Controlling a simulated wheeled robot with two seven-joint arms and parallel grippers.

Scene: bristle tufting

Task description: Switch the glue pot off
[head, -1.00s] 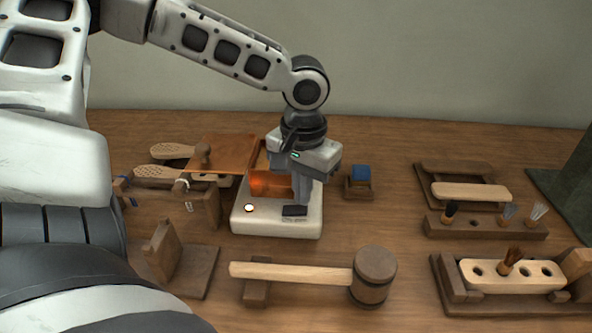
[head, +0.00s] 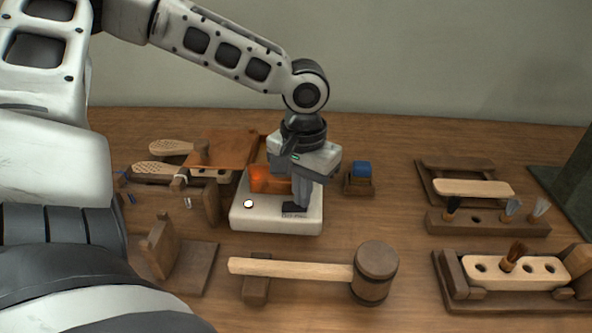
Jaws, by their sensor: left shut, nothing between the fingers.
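The glue pot is a white base (head: 262,219) with an orange glowing copper pot (head: 262,180) on it, at the middle of the table. A round pale lamp (head: 248,204) is lit on the base's front left. A dark rocker switch (head: 293,209) sits at the base's front right. My left gripper (head: 300,203) points down over the base, shut and empty, with its fingertips at the switch. Whether they touch it I cannot tell. They partly hide the switch and the pot's right side. My right gripper is not in view.
A wooden mallet (head: 375,272) lies in front of the base. A brown lid or board (head: 225,148) is behind left. A small blue-topped block (head: 361,170) stands right of the base. Brush blocks and holders (head: 488,225) fill the right side.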

